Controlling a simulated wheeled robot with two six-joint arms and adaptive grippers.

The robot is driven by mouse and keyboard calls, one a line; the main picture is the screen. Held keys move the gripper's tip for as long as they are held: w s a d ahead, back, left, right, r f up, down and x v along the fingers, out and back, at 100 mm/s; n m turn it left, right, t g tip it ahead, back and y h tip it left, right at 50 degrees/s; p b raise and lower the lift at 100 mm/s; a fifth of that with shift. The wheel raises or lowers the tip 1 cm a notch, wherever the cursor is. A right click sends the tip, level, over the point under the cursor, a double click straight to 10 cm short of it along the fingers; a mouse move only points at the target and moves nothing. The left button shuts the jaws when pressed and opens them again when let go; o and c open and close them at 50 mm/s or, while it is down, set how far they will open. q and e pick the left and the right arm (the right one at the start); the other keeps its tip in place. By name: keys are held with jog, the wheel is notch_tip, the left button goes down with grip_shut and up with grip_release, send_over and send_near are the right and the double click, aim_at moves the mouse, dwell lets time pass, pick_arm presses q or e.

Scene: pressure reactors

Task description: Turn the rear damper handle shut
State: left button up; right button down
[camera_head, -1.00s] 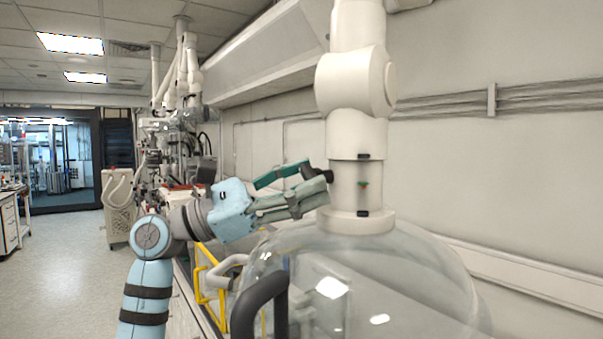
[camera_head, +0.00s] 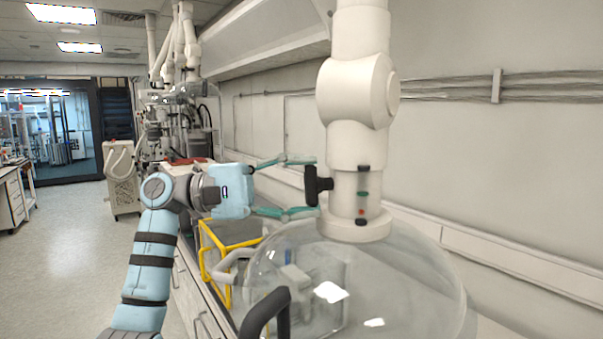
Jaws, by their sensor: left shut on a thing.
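The damper handle (camera_head: 313,185) is a black T-shaped piece on the left side of the white duct (camera_head: 343,192), just above the clear dome hood. Its crossbar stands about upright. Green and red marks show on the duct beside it. My left gripper (camera_head: 310,186) reaches in from the left with its two green fingers spread wide, one at the upper end of the crossbar and one at the lower end, shut on the handle across its length. The exact contact at the fingertips is too small to see. My right gripper is not in view.
The clear dome (camera_head: 400,275) hangs below the duct, close under my left gripper. A black curved bar (camera_head: 265,312) stands in front of it. A yellow frame (camera_head: 207,250) is below my left arm. The wall is at the right; open floor lies at the left.

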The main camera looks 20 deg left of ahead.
pick_arm(q)
jog(key=shift+r+m+y+p, duration=0.1)
jog(key=shift+m+y+p, duration=0.5)
jog(key=shift+m, duration=0.5)
jog(key=o, duration=1.2)
jog(key=shift+c, duration=0.2)
jog(key=shift+a, duration=0.1)
jog(key=v, duration=1.2)
jog(key=shift+w, duration=0.15)
